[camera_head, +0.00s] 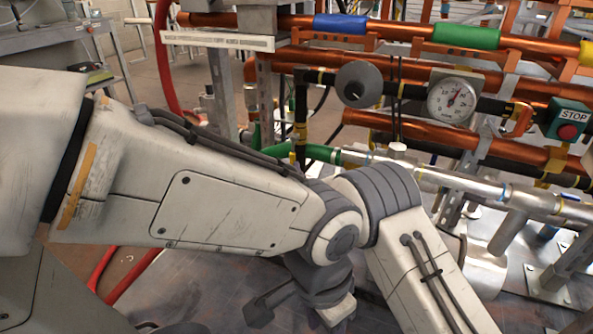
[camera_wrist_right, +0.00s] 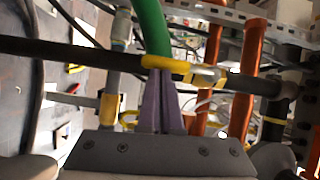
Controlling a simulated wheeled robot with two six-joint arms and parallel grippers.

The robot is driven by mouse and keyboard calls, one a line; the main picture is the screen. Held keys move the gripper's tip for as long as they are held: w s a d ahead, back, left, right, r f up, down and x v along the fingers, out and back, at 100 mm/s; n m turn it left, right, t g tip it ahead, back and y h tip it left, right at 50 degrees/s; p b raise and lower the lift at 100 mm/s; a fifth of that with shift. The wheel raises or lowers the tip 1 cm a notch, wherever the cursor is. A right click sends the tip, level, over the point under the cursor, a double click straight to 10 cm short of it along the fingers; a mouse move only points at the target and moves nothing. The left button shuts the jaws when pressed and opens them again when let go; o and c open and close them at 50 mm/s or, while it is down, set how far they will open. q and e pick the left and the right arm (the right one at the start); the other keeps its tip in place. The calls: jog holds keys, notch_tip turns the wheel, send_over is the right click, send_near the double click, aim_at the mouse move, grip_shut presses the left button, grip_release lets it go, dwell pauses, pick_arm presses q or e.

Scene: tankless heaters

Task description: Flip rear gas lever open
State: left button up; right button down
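A yellow lever handle (camera_wrist_right: 165,62) lies across a black pipe (camera_wrist_right: 70,52) in the right wrist view, below the end of a green pipe (camera_wrist_right: 150,22). My right gripper (camera_wrist_right: 162,82) has its two purple-grey fingers together, with their tips right at the yellow handle. I cannot tell whether the tips touch it or only lie behind it. In the head view the black pipe (camera_head: 300,105) with yellow bands and the green pipe (camera_head: 322,153) show above my white arm, which hides the right fingertips and the handle there.
Copper pipes (camera_head: 390,85) run across the rack, with a pressure gauge (camera_head: 452,101) and a green STOP box (camera_head: 570,118). A red hose (camera_head: 163,60) hangs at the back left. A silver pipe (camera_head: 480,187) runs along the right. The rack leaves little free room.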

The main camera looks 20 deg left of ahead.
jog(key=s+d+r+p, duration=0.3)
jog(key=d+r+p, duration=0.3)
jog(key=d+r, duration=0.5)
jog(key=shift+d+p, duration=0.15)
jog(key=shift+p, duration=0.2)
